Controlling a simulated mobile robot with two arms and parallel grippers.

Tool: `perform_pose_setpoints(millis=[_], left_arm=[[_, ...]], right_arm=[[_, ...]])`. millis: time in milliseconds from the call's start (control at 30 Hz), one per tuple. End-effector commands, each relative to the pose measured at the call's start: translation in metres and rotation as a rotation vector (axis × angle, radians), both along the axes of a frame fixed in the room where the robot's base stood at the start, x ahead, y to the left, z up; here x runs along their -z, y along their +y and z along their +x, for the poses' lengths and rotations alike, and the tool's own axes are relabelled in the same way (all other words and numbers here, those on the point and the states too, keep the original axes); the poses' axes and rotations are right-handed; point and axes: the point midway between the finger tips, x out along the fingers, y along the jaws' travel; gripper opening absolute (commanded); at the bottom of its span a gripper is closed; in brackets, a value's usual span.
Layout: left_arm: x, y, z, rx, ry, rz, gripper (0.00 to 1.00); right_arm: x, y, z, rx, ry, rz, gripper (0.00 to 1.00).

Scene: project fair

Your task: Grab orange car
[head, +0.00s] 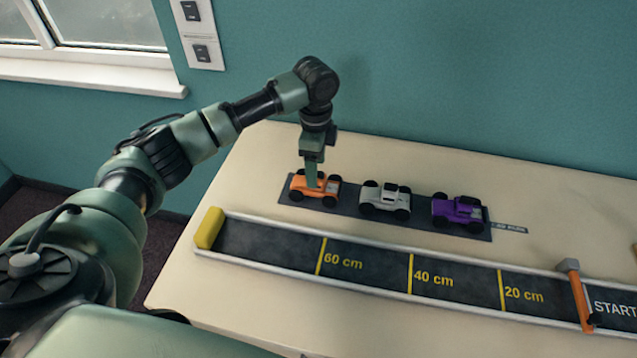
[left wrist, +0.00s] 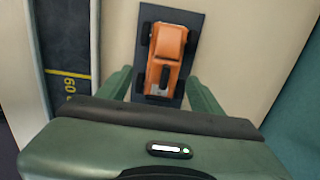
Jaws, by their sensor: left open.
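The orange car (head: 325,189) sits at the left end of a dark mat (head: 415,210) on the table. My left gripper (head: 311,180) points down right at the car and covers part of it in the head view. In the left wrist view the orange car (left wrist: 165,55) lies between and just beyond the two open green fingers (left wrist: 160,88), with one finger on each side. I cannot tell if the fingers touch it. My right gripper is not in view.
A silver car (head: 384,198) and a purple car (head: 459,211) stand on the same mat to the right. A long track (head: 380,268) with distance marks and a raised white edge runs in front. An orange gate (head: 580,300) stands at START. A wall rises behind the table.

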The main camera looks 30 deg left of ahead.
Motion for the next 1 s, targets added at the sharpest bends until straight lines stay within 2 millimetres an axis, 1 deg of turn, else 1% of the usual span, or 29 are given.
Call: perform_pose_setpoints(millis=[33, 133, 200, 300, 433, 567, 600, 667, 700, 767, 800, 833, 1000], left_arm=[[0.004, 0.0, 0.001, 0.0, 0.004, 0.001, 0.65], [0.019, -0.001, 0.005, 0.0, 0.004, 0.0, 0.65], [0.031, 0.0, 0.005, 0.0, 0.004, 0.001, 0.65], [0.041, 0.0, 0.005, 0.0, 0.001, 0.001, 0.65], [0.046, 0.0, 0.006, 0.001, -0.001, 0.001, 0.65], [0.046, 0.0, 0.006, 0.001, -0.001, 0.001, 0.65], [0.046, 0.0, 0.006, 0.001, -0.001, 0.001, 0.6], [0.046, 0.0, 0.006, 0.001, -0.001, 0.001, 0.43], [0.046, 0.0, 0.006, 0.001, -0.001, 0.001, 0.32], [0.046, 0.0, 0.006, 0.001, 0.0, 0.001, 0.15], [0.046, 0.0, 0.006, 0.001, 0.0, 0.001, 0.04], [0.046, 0.0, 0.006, 0.001, 0.0, 0.001, 0.0], [0.045, 0.0, 0.006, 0.001, -0.001, 0.0, 0.0]], right_arm=[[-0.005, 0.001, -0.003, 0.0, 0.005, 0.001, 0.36], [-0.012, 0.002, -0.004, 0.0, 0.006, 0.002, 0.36], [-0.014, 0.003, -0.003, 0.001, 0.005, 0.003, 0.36], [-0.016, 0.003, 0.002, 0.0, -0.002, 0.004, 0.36], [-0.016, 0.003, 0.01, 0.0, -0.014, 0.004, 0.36], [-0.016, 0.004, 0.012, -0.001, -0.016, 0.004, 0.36], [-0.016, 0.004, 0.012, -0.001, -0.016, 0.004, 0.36], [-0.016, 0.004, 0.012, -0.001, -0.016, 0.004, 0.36], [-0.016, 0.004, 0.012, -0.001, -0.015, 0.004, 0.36], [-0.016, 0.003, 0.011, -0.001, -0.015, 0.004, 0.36], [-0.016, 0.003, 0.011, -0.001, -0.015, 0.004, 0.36], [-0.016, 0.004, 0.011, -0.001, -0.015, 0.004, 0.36], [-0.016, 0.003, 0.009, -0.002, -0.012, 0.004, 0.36]])
